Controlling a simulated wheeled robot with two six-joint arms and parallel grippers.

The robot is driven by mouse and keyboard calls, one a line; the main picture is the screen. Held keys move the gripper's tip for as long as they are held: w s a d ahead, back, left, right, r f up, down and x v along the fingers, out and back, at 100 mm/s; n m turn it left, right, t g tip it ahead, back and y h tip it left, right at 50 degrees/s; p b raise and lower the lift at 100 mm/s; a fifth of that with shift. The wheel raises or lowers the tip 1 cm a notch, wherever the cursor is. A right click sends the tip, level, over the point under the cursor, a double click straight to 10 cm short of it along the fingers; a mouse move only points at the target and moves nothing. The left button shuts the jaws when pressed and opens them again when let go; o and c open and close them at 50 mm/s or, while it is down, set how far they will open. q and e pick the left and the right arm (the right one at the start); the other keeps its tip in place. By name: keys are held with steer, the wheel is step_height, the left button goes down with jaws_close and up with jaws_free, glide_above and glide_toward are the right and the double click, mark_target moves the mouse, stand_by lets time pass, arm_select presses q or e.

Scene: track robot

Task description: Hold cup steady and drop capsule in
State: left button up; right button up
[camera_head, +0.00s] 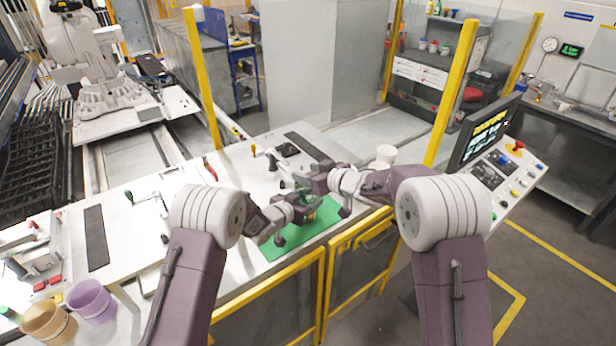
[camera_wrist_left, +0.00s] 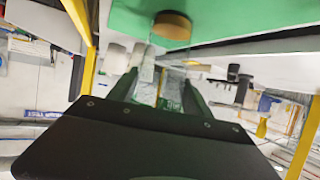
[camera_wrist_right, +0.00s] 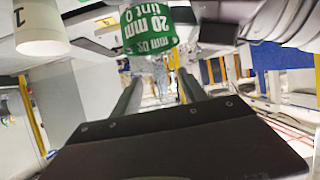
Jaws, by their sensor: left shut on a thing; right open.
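My left gripper (camera_head: 298,208) is low over the green mat (camera_head: 285,243) and shut. In the left wrist view a pale, see-through thing (camera_wrist_left: 168,88), probably the cup, shows between its fingers; its outline is unclear. My right gripper (camera_head: 310,184) is open, close beside and beyond the left one, with nothing clear between its fingers. A green cylinder with white lettering (camera_wrist_right: 148,28) shows past its fingertips in the right wrist view; I cannot tell whether this is the capsule. A round brown piece (camera_wrist_left: 172,26) shows against the mat in the left wrist view.
A tan cup (camera_head: 47,324) and a purple cup (camera_head: 92,301) are at the near left. Yellow posts (camera_head: 203,80) rise behind the bench. A control panel (camera_head: 492,180) stands to the right.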

arm_select(q)
steer(key=o, duration=1.6)
arm_select(e)
step_height(320, 180, up, 4)
steer(key=shift+r, duration=0.2)
arm_select(q)
steer(key=v, duration=1.2)
steer(key=shift+s+f, duration=0.1)
arm_select(e)
steer(key=shift+f, duration=0.1)
